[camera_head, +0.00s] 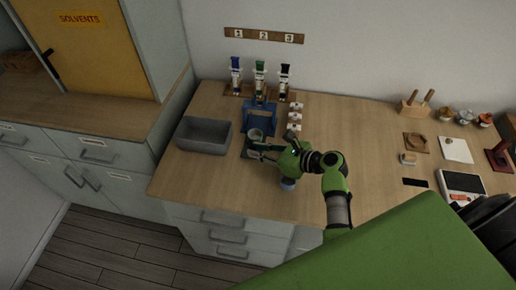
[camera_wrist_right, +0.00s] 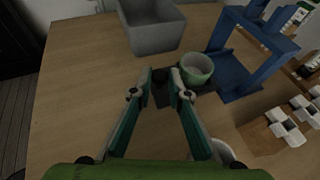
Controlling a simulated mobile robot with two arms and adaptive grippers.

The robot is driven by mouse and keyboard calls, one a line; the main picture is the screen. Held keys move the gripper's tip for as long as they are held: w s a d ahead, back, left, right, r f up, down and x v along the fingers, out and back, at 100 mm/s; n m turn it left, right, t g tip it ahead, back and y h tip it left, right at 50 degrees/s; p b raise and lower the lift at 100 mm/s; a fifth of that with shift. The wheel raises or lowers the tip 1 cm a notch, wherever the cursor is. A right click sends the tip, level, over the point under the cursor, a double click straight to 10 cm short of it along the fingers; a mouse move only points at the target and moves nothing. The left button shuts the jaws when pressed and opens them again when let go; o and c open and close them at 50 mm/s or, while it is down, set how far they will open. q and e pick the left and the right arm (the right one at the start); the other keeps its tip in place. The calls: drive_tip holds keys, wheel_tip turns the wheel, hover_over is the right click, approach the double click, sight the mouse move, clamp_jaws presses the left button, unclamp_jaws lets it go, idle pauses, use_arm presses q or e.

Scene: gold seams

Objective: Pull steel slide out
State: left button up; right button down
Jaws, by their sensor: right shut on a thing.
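The steel slide looks like a dark flat plate (camera_wrist_right: 162,97) on the bench beside the blue frame (camera_wrist_right: 232,72); the frame also shows in the head view (camera_head: 263,116). A pale green cup (camera_wrist_right: 197,67) stands at the plate's far right side, in front of the frame, and shows in the head view (camera_head: 255,135). My right gripper (camera_wrist_right: 163,78) reaches in low at the plate, its two green fingers shut on part of it. In the head view the right gripper (camera_head: 254,150) hides most of the plate. My left gripper is not in view.
A grey bin (camera_head: 203,135) stands left of the cup. White-topped blocks (camera_head: 294,117) stand right of the frame. Bottles with green, blue and black tops (camera_head: 260,72) stand behind. A small round pale object (camera_head: 288,184) sits near the front edge. The front left bench is clear.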

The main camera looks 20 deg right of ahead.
drive_tip(key=c, duration=1.9)
unclamp_jaws()
drive_tip(key=v, duration=1.2)
drive_tip(key=shift+f, duration=0.1)
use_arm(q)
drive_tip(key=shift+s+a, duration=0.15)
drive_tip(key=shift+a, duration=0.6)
